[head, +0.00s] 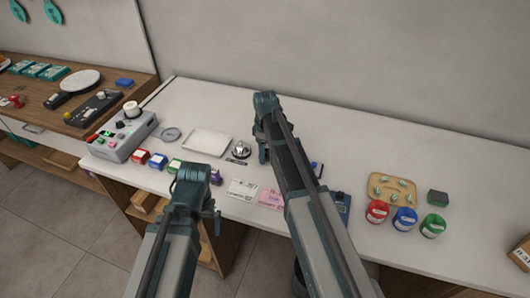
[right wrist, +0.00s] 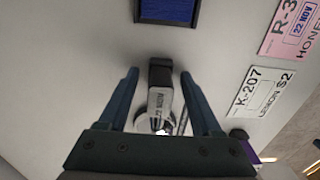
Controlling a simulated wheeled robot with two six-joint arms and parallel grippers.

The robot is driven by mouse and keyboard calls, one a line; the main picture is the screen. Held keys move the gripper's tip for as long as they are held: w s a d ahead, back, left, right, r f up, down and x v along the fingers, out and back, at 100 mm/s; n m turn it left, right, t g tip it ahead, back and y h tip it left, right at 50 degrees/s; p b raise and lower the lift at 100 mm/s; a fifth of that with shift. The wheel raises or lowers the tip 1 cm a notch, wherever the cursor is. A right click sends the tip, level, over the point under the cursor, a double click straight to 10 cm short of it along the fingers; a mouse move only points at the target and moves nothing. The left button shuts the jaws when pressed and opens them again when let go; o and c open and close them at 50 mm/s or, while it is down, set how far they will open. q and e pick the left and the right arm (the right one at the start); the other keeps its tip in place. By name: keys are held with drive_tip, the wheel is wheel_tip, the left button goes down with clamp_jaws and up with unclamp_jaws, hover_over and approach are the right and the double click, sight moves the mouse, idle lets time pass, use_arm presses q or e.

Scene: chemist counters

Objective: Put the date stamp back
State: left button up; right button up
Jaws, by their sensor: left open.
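The date stamp (right wrist: 160,78) shows in the right wrist view as a dark block with a pale plate reading 22 NOV. It lies between the two fingers of my right gripper (right wrist: 160,92), which are apart with a gap on each side of it. In the head view my right gripper (head: 262,150) hangs over the counter beside the bell, and the stamp cannot be made out there. My left gripper (head: 216,216) is open and empty near the counter's front edge. A blue ink pad (right wrist: 168,11) in a dark frame lies beyond the stamp.
A white card (head: 242,188) and a pink card (head: 271,199) lie at the counter front. The bell (head: 240,150), a white tray (head: 207,142) and a grey machine (head: 122,136) stand left. Red (head: 377,212), blue (head: 404,220) and green (head: 433,226) jars stand right.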

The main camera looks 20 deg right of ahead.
drive_tip(key=shift+r, duration=0.15)
wheel_tip(320, 180, up, 12)
drive_tip(key=p, duration=1.2)
drive_tip(key=s+a+m, duration=0.2)
drive_tip(key=s+a, duration=0.2)
drive_tip(key=s, duration=0.4)
drive_tip(key=s+a+m, duration=0.3)
drive_tip(key=s+a, duration=0.2)
drive_tip(key=s, duration=0.3)
drive_tip(key=s+a+m+h, duration=0.1)
drive_tip(key=s+a, duration=0.3)
drive_tip(key=s, duration=0.4)
drive_tip(key=shift+a+m, duration=0.15)
drive_tip(key=shift+m, duration=0.55)
drive_tip(key=shift+f+b, duration=0.75)
drive_tip(key=shift+f, duration=0.1)
